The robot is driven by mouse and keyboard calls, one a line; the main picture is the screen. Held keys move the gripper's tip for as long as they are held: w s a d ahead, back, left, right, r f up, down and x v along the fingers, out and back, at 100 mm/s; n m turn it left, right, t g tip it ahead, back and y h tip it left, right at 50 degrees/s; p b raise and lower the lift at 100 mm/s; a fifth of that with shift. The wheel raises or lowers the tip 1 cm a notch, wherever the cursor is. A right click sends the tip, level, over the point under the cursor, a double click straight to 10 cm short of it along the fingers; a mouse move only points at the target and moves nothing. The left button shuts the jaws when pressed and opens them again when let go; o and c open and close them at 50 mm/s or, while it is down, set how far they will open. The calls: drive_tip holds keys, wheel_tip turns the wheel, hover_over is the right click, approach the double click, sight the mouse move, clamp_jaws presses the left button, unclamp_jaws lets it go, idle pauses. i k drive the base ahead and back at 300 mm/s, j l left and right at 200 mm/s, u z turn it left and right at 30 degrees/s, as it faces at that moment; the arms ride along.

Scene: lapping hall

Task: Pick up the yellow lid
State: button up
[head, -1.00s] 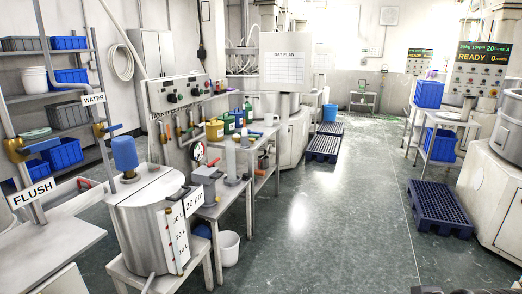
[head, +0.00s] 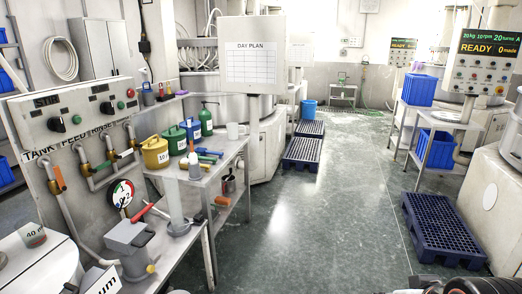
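A yellow can (head: 155,155) with a yellow top and a dark handle stands upright on the metal side table. Its yellow lid (head: 154,143) appears to sit on top of the can. A blue can and a green can stand in a row behind it to the right. My gripper's fingers are not in view. Only dark parts, probably of my arm, show at the bottom right edge, far from the can.
A valve panel (head: 70,115) stands left. Blue pallets (head: 443,228) lie right; the floor (head: 310,220) between is clear.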

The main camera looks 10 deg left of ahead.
sight(158, 142)
drive_tip(key=i+u, duration=0.2)
drive_tip(key=i, duration=0.3)
drive_tip(key=i+l+u, duration=0.15)
drive_tip(key=i, duration=0.4)
drive_tip(key=i+l+u, duration=0.2)
drive_tip(key=i, duration=0.3)
drive_tip(key=i+l+u, duration=0.15)
drive_tip(key=i+l, duration=0.2)
drive_tip(key=i+l+u, duration=0.25)
drive_tip(key=i+u, duration=0.25)
drive_tip(key=i+l+u, duration=0.65)
drive_tip(key=l+u, duration=0.15)
drive_tip(key=u, duration=0.15)
drive_tip(key=i+l+u, duration=0.2)
drive_tip(key=l+u, duration=0.25)
drive_tip(key=l, duration=0.2)
drive_tip(key=i+u, duration=0.1)
drive_tip(key=i, duration=0.2)
